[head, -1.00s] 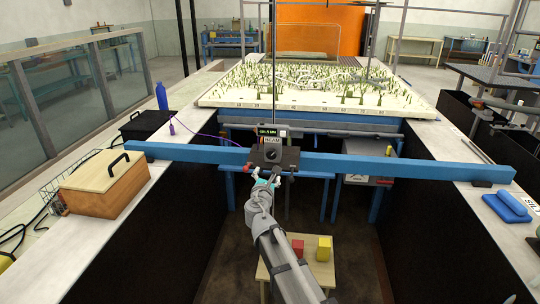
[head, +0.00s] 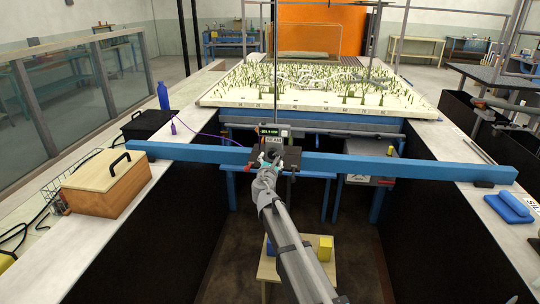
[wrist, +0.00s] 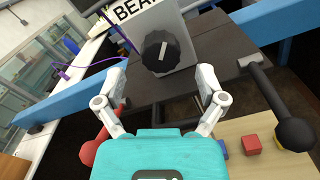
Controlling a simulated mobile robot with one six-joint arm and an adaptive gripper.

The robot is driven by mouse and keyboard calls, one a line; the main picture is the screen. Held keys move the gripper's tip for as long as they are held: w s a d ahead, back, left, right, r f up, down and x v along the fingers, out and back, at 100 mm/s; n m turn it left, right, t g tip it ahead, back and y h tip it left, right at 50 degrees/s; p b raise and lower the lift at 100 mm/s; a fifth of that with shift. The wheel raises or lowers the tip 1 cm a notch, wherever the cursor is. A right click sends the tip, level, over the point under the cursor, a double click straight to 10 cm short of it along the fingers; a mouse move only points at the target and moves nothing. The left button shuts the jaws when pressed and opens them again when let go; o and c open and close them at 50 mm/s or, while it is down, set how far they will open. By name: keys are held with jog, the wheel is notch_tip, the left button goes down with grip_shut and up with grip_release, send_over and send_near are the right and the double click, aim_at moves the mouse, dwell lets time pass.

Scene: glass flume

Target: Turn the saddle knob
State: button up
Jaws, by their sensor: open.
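The saddle knob (wrist: 160,50) is round and black with a white pointer line, on the grey face of a box labelled BEAM. The pointer stands close to upright in the wrist view. In the head view my gripper's end partly covers the knob. The box sits on a dark saddle (head: 291,157) on the blue beam (head: 200,152). My gripper (wrist: 162,74) is open and empty. Its two white fingertips are left and right of the knob and slightly below it in the wrist view. I cannot tell whether either one touches it.
A lever with a black ball (wrist: 295,133) is at right, and a red ball (wrist: 95,152) is at lower left. Below are a red cube (wrist: 251,144) and a yellow block (head: 325,248). A wooden box (head: 105,183) stands on the left ledge.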

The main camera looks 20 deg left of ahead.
aim_at(273, 155)
jog(key=shift+x, duration=1.95)
jog(key=c, duration=1.1)
jog(key=shift+c, duration=0.2)
jog(key=o, duration=1.1)
jog(key=shift+o, duration=0.2)
jog(key=shift+s, duration=0.1)
